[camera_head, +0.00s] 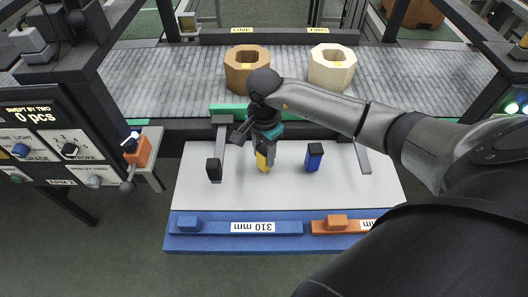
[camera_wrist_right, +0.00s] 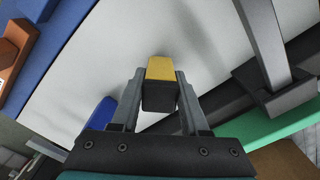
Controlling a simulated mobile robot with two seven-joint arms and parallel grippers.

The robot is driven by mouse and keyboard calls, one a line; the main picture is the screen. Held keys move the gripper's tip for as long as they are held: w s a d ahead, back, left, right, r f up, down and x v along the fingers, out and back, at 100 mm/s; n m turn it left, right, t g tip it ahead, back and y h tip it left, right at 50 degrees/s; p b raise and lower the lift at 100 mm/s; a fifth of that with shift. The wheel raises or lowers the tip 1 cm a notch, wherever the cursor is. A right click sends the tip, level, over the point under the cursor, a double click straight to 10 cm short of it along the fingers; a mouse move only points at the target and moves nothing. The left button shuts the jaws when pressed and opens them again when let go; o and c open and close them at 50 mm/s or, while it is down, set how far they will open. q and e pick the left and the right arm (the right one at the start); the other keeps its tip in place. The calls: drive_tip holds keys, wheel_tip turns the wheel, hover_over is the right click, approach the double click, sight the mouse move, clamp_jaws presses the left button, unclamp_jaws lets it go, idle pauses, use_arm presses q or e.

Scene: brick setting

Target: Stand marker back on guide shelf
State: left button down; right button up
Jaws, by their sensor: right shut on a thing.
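My right gripper (camera_head: 264,150) is shut on a yellow marker (camera_head: 263,161) over the white guide shelf (camera_head: 300,194). In the right wrist view the yellow marker (camera_wrist_right: 160,68) with its black end sits between the two fingers (camera_wrist_right: 158,100). I cannot tell whether it touches the shelf. A blue marker (camera_head: 314,160) with a black top stands upright on the shelf, to the right of the gripper. My left gripper is not in view.
Blue (camera_head: 245,227) and orange (camera_head: 333,225) strips line the shelf's front edge. Grey bars rise at the left (camera_head: 222,136) and right (camera_head: 362,158). Behind is a conveyor (camera_head: 200,70) with brown (camera_head: 246,72) and cream (camera_head: 331,70) octagonal rings. A control panel (camera_head: 45,145) stands left.

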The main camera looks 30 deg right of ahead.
drive_tip(key=shift+f, duration=0.2)
drive_tip(key=o, duration=1.1)
drive_tip(key=shift+r, duration=0.1)
drive_tip(key=shift+c, duration=0.2)
drive_tip(key=shift+r, duration=0.4)
wheel_tip(320, 180, up, 12)
drive_tip(key=shift+f+p, duration=0.25)
drive_tip(key=shift+p, duration=0.35)
